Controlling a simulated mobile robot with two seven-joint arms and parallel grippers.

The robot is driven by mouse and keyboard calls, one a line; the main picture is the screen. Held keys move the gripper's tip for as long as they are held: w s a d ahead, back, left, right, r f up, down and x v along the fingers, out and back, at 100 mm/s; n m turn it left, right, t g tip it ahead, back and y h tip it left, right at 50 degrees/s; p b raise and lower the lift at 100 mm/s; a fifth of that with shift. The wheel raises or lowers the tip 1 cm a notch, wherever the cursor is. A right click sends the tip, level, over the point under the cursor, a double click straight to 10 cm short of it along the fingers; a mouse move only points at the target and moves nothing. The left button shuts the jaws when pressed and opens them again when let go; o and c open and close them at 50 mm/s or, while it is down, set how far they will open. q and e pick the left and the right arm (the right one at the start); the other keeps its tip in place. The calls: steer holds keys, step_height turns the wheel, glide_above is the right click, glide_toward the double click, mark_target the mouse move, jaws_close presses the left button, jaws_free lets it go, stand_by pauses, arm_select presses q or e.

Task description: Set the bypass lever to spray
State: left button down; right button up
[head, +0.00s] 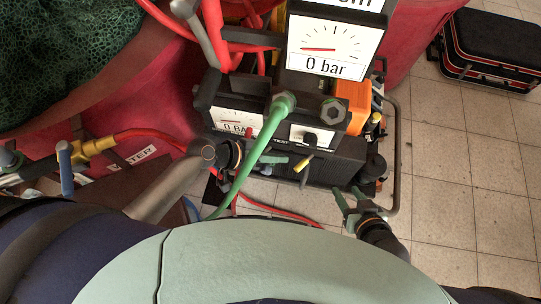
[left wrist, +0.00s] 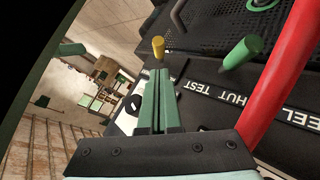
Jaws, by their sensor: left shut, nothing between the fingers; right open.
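A short lever with a yellow end (head: 304,163) sticks out of the front of the black pump panel (head: 258,122). In the left wrist view its yellow end (left wrist: 158,48) stands just beyond my left fingertips. A green-ended lever (left wrist: 243,52) stands to its right there, above the lettering TEST, HUT and EEL, seen upside down. No "spray" mark is readable, so I cannot tell which lever is the bypass. My left gripper (head: 278,160) is shut and empty, close beside the yellow lever; contact is unclear. My right gripper (head: 353,204) is open, low and right of the panel.
A large gauge (head: 325,48) reads 0 bar. A green hose (head: 250,158) and red hoses (head: 156,136) run around the panel. A red bin and netting fill the left.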

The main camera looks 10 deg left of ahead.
mark_target(303, 160)
arm_select(q)
steer(key=b+x, duration=0.1)
steer(key=x, duration=0.4)
